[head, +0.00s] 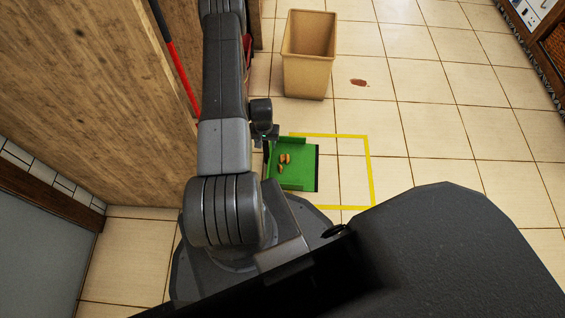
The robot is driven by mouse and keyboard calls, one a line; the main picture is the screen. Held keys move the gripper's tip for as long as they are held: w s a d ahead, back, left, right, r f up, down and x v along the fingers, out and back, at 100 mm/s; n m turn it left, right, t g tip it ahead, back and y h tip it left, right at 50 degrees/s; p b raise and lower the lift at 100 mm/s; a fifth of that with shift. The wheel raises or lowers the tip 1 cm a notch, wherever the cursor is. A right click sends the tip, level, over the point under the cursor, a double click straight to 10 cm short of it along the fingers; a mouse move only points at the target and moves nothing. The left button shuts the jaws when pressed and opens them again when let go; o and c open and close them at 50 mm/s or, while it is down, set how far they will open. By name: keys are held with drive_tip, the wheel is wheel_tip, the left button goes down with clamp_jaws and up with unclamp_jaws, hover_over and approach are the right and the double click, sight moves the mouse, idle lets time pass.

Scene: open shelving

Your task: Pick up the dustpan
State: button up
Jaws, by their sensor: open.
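The green dustpan (307,172) lies on the tiled floor with several small brown pieces (284,158) in it. It sits inside the left part of a yellow outlined square (369,170). Its left end, toward my arm, is partly hidden. My gripper (268,137) is at the dustpan's upper left edge, largely hidden by my own wrist. It is open, and I cannot tell whether it touches the dustpan.
A beige bin (308,70) stands beyond the dustpan. A reddish stain (358,82) marks the floor right of it. A wooden panel (95,90) with a red and black stick (178,65) borders the left. The floor to the right is mostly clear.

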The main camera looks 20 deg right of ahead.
drive_tip(key=shift+c, duration=0.4)
clamp_jaws()
wheel_tip(320, 180, up, 10)
drive_tip(key=p, duration=0.3)
drive_tip(key=shift+s, duration=0.1)
idle(1.3)
